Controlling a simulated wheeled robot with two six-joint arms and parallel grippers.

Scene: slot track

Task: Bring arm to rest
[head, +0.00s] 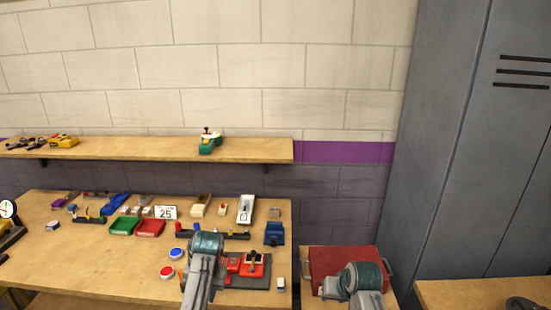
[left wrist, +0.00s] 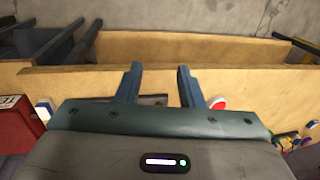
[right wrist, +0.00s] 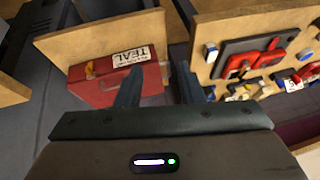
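My left arm reaches over the front of the workbench in the head view, and its gripper housing (head: 206,246) hides part of the bench top. In the left wrist view the two fingers of my left gripper (left wrist: 158,72) stand apart with nothing held between them. My right arm is at the lower right of the head view, its gripper housing (head: 361,278) in front of a red case (head: 335,262). In the right wrist view the fingers of my right gripper (right wrist: 160,70) stand apart and empty, with the red case (right wrist: 105,90) beyond to the left.
The workbench (head: 100,262) carries a green bin (head: 123,226), a red bin (head: 150,228), a "25" card (head: 165,212), blue and red buttons and a dark tray with red parts (right wrist: 262,58). A shelf (head: 120,149) runs along the wall. A grey locker (head: 450,150) stands at right.

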